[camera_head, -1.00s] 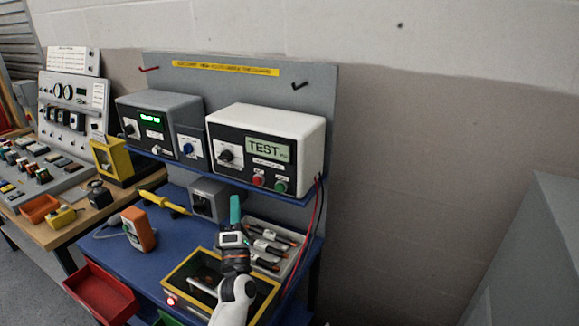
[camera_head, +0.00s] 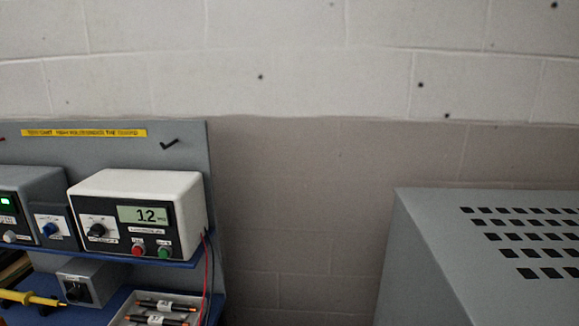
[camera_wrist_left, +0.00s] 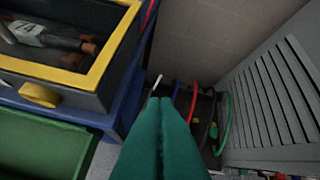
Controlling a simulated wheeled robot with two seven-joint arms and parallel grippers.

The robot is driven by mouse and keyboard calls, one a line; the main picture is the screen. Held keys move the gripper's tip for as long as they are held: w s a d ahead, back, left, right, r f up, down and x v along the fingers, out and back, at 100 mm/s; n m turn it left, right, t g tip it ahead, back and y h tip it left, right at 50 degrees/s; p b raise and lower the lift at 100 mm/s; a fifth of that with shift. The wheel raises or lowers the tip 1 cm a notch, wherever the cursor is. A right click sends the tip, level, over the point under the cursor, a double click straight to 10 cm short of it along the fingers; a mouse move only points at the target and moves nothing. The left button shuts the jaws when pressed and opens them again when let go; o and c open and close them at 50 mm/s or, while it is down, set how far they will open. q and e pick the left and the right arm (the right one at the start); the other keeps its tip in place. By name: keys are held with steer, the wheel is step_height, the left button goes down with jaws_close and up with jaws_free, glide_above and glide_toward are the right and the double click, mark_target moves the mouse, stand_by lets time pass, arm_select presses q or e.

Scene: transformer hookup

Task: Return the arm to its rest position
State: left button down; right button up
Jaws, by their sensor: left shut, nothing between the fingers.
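My left gripper (camera_wrist_left: 162,105) shows in the left wrist view as two teal fingers pressed together, shut and empty. It points down past the right edge of the blue bench (camera_wrist_left: 128,98), toward the floor area where several coloured cables (camera_wrist_left: 190,100) stand or hang. It touches nothing that I can see. Neither gripper shows in the head view. The white tester (camera_head: 140,212) on the bench shelf reads about 12 on its display.
A yellow-rimmed box (camera_wrist_left: 100,72) is at the upper left in the wrist view, above a green bin (camera_wrist_left: 45,150). A grey louvred cabinet (camera_wrist_left: 280,100) stands at the right; a grey vented cabinet (camera_head: 430,260) is at right in the head view. Bare wall lies between bench and cabinet.

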arm_select(q)
steer(key=s+f+m+g+y, duration=0.1)
steer(key=s+m+g, duration=0.35)
steer(key=s, duration=0.75)
step_height(320, 180, down, 29)
steer(key=s+g+b, duration=0.2)
steer(key=s, duration=0.1)
steer(key=s+a+f+g+b, duration=0.1)
steer(key=s+a+f, duration=0.1)
steer(key=s+f, duration=1.3)
steer(key=shift+s+a+f, duration=0.25)
steer(key=shift+s+f, duration=0.05)
steer(key=shift+f, duration=0.55)
